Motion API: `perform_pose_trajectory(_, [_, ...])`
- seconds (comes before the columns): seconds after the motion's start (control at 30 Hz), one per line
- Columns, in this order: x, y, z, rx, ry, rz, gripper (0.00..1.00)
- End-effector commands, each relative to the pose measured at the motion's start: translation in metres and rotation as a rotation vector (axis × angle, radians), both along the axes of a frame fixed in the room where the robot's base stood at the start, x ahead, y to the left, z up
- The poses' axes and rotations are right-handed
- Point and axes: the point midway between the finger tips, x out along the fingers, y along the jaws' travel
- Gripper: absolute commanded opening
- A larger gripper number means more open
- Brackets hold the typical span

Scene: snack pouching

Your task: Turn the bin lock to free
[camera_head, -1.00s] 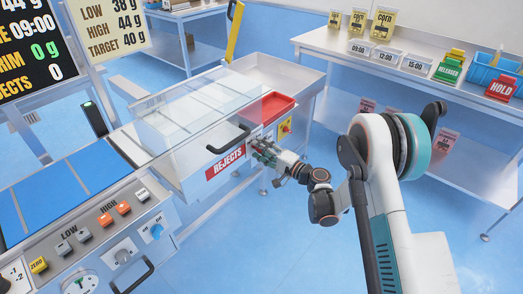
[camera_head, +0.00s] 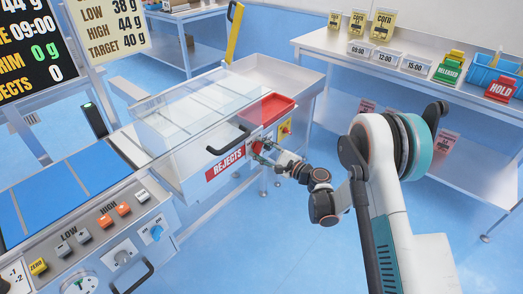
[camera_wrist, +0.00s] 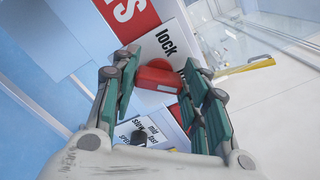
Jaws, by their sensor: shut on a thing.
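The red bin lock (camera_wrist: 158,77) shows in the wrist view between my two green-padded fingers, on a white plate lettered "lock" (camera_wrist: 165,45). My gripper (camera_wrist: 163,72) is shut on this lock. In the head view my gripper (camera_head: 257,152) is at the front of the reject bin, just right of the red "REJECTS" label (camera_head: 225,163). The lock itself is too small and covered to make out there. The rest of the plate's lettering is partly hidden in the wrist view.
A black bar handle (camera_head: 229,139) is just above the label. A red tray (camera_head: 285,103) sits above my gripper, and a yellow panel with a red button (camera_head: 285,128) is to its right. Open blue floor lies below; a steel table (camera_head: 340,45) stands behind.

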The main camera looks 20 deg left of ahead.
Motion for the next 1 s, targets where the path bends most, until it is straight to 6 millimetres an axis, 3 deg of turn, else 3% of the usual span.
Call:
perform_pose_trajectory(0.67, [0.0001,-0.0013,-0.0015,0.019,0.052,-0.001,0.17])
perform_pose_trajectory(0.7, [0.0001,-0.0013,-0.0014,0.019,0.052,-0.001,0.50])
perform_pose_trajectory(0.77, [0.0001,-0.0013,-0.0012,0.019,0.052,-0.001,0.62])
perform_pose_trajectory(1.0, [0.0001,-0.0006,-0.0006,0.020,0.051,0.000,0.62])
